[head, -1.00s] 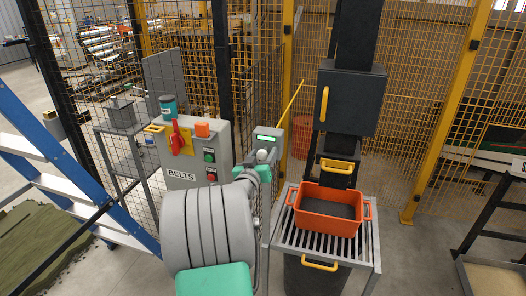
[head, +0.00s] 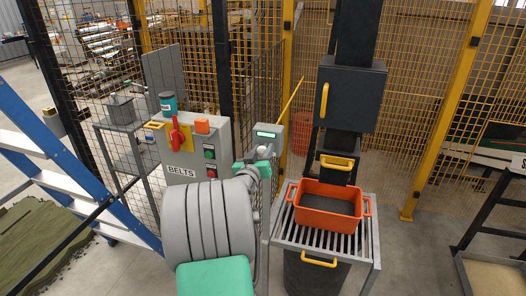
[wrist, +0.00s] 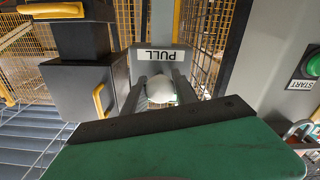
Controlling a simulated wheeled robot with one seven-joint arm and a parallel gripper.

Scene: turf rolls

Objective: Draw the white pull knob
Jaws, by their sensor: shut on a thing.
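The white pull knob (wrist: 162,90) shows in the wrist view between the two dark fingers of my gripper (wrist: 161,96), below a grey housing with an upside-down PULL label (wrist: 161,55). The fingers are shut on the knob.
Left of it stands the grey BELTS panel (head: 187,181) with a red lever (head: 176,134) and buttons. Right of it an orange crate (head: 329,220) sits on a slatted stand (head: 283,233). A dark cabinet (head: 349,97) with yellow handle and wire fencing stand behind.

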